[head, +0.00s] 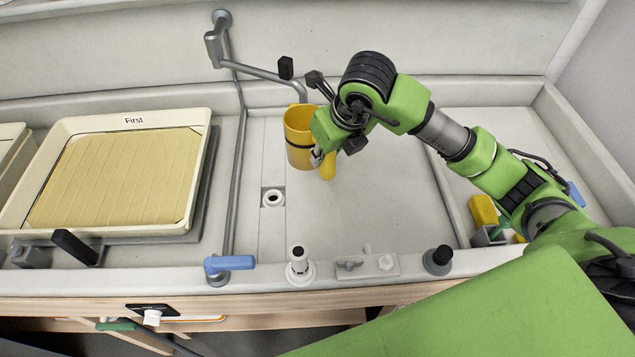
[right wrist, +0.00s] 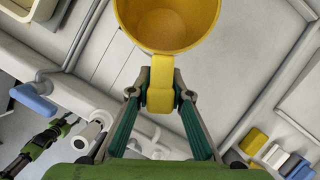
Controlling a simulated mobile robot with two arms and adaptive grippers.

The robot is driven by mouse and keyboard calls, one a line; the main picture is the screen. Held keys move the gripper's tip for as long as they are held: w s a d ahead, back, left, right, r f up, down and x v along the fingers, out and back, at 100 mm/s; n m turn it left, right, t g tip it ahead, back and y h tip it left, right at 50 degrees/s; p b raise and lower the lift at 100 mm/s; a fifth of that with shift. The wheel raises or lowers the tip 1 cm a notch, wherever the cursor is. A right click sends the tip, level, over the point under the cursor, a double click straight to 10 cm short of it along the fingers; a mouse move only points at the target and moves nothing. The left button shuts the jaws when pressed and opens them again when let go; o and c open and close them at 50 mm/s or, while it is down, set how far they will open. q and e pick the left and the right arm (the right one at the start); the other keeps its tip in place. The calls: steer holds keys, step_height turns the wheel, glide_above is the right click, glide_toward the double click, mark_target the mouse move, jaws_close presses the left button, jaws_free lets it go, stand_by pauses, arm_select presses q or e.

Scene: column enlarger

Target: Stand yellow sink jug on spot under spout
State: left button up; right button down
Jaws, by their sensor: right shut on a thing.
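The yellow jug (head: 299,142) is upright below the end of the grey spout (head: 270,75) in the head view. My right gripper (head: 320,157) is shut on its handle, at the jug's right front side. In the right wrist view the jug (right wrist: 165,42) shows its open, empty inside, and both fingers of the gripper (right wrist: 161,95) press on the handle. I cannot tell whether the jug's base touches the sink floor (head: 380,185). No marked spot shows; the jug may hide it.
A cream tray labelled First (head: 120,112) stands left of the sink. A round drain fitting (head: 272,198) lies in front of the jug. A blue-handled valve (head: 230,263) and several knobs line the front ledge. Yellow items (head: 483,211) stand at the right. The sink middle is clear.

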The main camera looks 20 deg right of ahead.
step_height(320, 180, down, 13)
steer(key=b, duration=0.7)
steer(key=shift+b, duration=0.35)
